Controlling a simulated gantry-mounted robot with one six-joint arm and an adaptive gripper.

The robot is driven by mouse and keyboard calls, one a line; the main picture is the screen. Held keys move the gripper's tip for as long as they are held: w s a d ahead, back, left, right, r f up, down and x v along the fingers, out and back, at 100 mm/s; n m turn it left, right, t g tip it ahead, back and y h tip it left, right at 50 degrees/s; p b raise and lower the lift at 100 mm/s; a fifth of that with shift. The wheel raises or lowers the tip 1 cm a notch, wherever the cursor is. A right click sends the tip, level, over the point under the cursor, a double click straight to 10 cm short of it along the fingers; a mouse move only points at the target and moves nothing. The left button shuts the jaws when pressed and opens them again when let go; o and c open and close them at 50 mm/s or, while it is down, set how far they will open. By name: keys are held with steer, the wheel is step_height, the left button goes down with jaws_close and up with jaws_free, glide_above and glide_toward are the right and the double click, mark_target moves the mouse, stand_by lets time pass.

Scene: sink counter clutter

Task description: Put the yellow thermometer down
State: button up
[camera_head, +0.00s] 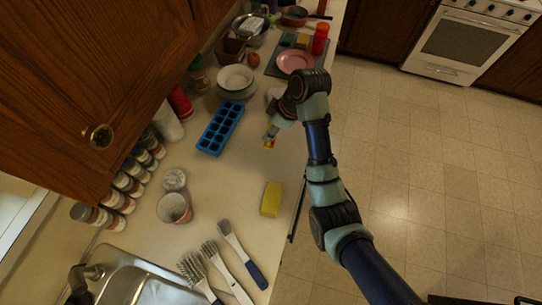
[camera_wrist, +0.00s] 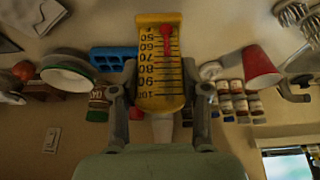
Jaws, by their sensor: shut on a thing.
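The yellow thermometer (camera_wrist: 160,75) is between the fingers of my gripper (camera_wrist: 161,95) in the wrist view. Its face shows a number scale and a red column. In the head view only a small yellow and red part of the thermometer (camera_head: 269,143) shows beside my gripper (camera_head: 270,135), over the counter (camera_head: 245,165). My gripper is shut on the thermometer. I cannot tell whether the thermometer touches the counter.
A blue ice tray (camera_head: 221,127) lies left of my gripper, with stacked bowls (camera_head: 236,78) behind. A yellow sponge (camera_head: 271,199) and several brushes (camera_head: 241,254) lie nearer the sink (camera_head: 130,285). Counter between tray and sponge is clear. The counter's right edge is close.

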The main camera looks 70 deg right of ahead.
mark_target(274, 142)
step_height(274, 142, down, 9)
steer(key=shift+f+p, duration=0.1)
steer(key=shift+p, duration=0.55)
steer(key=shift+f, duration=2.55)
steer(key=shift+f, duration=0.2)
steer(key=o, duration=1.1)
steer(key=shift+r, duration=0.1)
